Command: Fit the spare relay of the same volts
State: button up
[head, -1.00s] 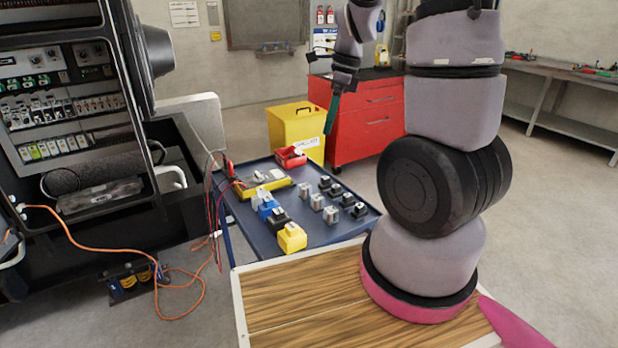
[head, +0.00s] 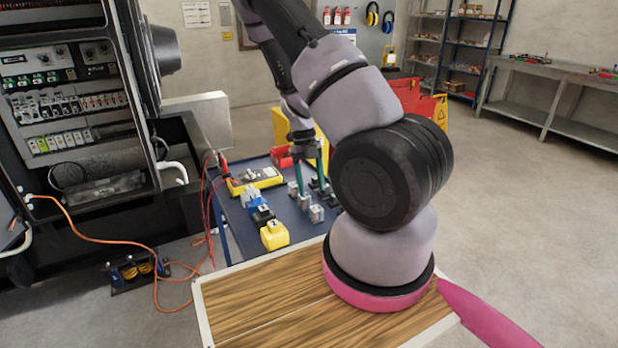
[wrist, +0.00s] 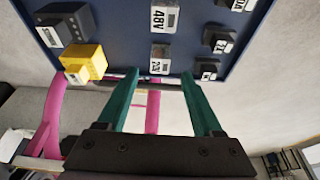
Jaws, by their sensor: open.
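My gripper (head: 310,188) is open and empty above the blue cart top (head: 238,214). In the wrist view, my gripper (wrist: 160,73) has its teal fingers spread to either side of a grey relay (wrist: 160,59), whose label is too blurred to read surely. Another grey relay (wrist: 164,18) marked 48V lies beyond it. Black relays (wrist: 219,39) stand in a row to the right, labels partly readable. In the head view, a grey relay (head: 316,213) shows in front of the fingers; others are partly hidden. The open genset cabinet (head: 60,100) at left holds rows of modules.
A yellow block (head: 274,235), a black block (head: 262,216) and a yellow meter-like item (head: 257,178) with red leads stand on the cart's left side. A red bin (head: 281,157) sits at its back. An orange cable (head: 100,244) trails over the floor.

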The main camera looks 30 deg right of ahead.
aim_at(315, 206)
jog(key=shift+x, duration=3.75)
grip_shut()
jog(key=shift+r, duration=0.15)
jog(key=shift+r, duration=3.9)
